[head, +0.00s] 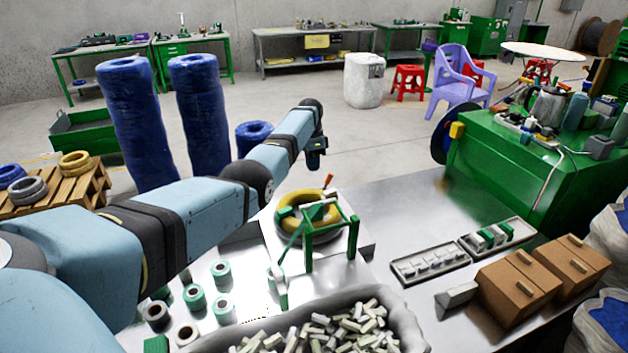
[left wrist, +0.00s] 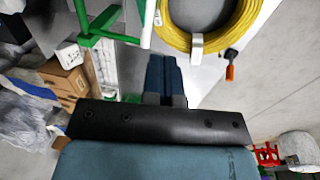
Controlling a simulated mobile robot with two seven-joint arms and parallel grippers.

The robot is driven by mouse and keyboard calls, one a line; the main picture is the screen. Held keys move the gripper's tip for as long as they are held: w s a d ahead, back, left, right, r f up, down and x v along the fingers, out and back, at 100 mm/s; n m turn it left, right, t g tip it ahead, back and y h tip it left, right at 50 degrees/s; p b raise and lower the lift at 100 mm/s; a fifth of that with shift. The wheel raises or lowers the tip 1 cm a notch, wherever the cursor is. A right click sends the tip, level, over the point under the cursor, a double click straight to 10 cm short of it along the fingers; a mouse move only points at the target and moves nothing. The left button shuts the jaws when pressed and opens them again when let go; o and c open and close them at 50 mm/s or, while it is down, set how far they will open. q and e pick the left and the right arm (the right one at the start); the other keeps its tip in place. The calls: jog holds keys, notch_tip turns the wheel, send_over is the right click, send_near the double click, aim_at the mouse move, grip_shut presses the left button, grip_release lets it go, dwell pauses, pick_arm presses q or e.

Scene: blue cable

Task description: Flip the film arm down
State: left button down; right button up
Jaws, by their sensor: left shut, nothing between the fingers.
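A green frame (head: 318,228) stands on a metal plate on the bench, with a yellow cable coil (head: 290,212) at it. An upright piece with an orange tip (head: 328,181) rises behind the coil; I cannot tell for sure which part is the film arm. In the left wrist view the coil (left wrist: 246,40) is at the top, with a pale clip (left wrist: 196,45) across its rim and the orange tip (left wrist: 231,72) beside it. My left gripper (head: 316,163) is above and behind the frame, its fingers (left wrist: 163,62) shut and empty, apart from the coil. My right gripper is not in view.
Green and dark rolls (head: 193,297) stand at the front left of the bench. A grey bin of white pieces (head: 415,325) is at the front. Grey trays (head: 432,263) and brown boxes (head: 525,288) lie to the right. Bare bench (head: 395,215) lies right of the frame.

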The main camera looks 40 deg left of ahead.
pick_arm(q)
jog(key=shift+w+a+r, duration=0.1)
jog(key=shift+a+r, duration=0.05)
jog(key=shift+r, duration=1.25)
